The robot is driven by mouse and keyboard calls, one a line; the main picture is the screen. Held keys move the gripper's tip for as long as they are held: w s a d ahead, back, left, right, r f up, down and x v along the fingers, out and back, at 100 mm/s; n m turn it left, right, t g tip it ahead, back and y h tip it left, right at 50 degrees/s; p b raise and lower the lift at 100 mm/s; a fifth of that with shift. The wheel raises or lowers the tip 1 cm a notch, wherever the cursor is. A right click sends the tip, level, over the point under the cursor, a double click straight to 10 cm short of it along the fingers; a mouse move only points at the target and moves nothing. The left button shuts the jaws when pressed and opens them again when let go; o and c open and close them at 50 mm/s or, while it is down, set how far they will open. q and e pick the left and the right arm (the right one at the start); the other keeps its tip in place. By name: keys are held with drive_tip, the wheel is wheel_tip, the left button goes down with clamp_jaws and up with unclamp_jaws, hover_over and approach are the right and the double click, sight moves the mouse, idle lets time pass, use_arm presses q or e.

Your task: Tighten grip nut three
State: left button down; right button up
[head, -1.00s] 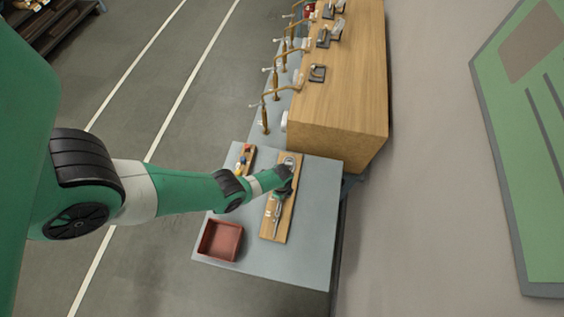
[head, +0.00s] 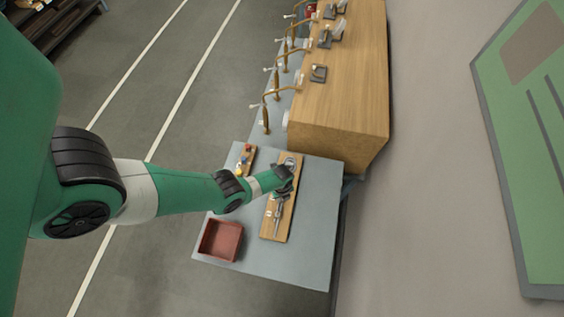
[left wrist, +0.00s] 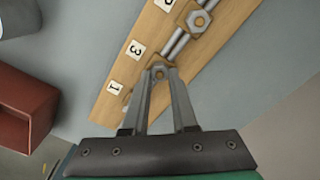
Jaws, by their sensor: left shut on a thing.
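A long wooden board (head: 269,228) lies on the grey table, with metal rods and nuts along it. Another hex nut (left wrist: 198,19) on a block sits farther up the board, apart from the gripper. In the head view, my left gripper (head: 281,192) is over the board. My right gripper is not in view.
A red open box (head: 221,240) stands at the table's front left. A small wooden tray (head: 246,158) with coloured pieces lies at the back left. A large wooden counter (head: 335,115) stands behind the table. The table's right side (head: 318,220) is clear.

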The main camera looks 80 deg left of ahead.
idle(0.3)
use_arm(q)
drive_tip(key=c, duration=0.8)
unclamp_jaws()
drive_tip(key=shift+o, duration=0.5)
